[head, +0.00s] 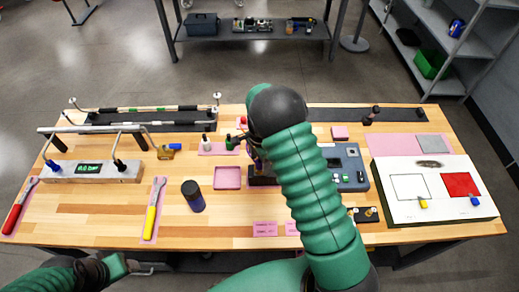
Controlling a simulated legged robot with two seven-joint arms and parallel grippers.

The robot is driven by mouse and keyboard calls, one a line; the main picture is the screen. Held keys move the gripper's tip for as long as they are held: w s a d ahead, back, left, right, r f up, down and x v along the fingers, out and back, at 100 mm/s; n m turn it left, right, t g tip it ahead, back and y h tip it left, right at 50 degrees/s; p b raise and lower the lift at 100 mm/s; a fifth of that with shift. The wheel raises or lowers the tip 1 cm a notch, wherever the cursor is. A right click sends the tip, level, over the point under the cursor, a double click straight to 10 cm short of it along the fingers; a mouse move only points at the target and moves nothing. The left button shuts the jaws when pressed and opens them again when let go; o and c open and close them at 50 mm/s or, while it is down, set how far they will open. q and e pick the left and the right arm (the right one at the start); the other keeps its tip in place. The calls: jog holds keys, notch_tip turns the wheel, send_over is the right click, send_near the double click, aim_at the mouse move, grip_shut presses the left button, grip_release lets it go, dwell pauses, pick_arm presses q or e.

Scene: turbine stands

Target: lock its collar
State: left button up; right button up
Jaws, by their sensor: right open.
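My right arm reaches up the middle of the head view, and its dark wrist bends down over the back half of the table. My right gripper (250,148) is open, above a dark stand (262,181) and mostly hidden by its own wrist. The stand's upper part is a small, dark, purplish shape between the gripper and the base. I cannot make out a collar on it, or whether the fingers touch it. My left gripper (120,266) is low at the left, in front of the table's front edge. Its jaws are too unclear to read.
A blue-grey panel (350,167) and a white board (435,209) stand right of my arm. Bare wood lies at front centre-left.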

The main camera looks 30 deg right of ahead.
aim_at(259, 161)
notch_tip(259, 161, up, 14)
jog(key=b, duration=0.2)
jog(key=shift+r, duration=0.1)
jog(key=s+a+f+n+t+b, duration=0.1)
jog(key=s+a+f+n+b, duration=0.3)
jog(key=s+n, duration=0.4)
jog(key=s+a+f+n+t+b, duration=0.1)
jog(key=s+a+f+n+b, duration=0.4)
jog(key=n, duration=0.5)
jog(key=s+a+f, duration=0.2)
jog(key=s+f, duration=0.1)
jog(key=shift+f+t, duration=0.3)
jog(key=shift+s, duration=0.2)
jog(key=shift+w+a, duration=0.1)
jog(key=shift+a, duration=0.1)
jog(key=shift+d, duration=0.1)
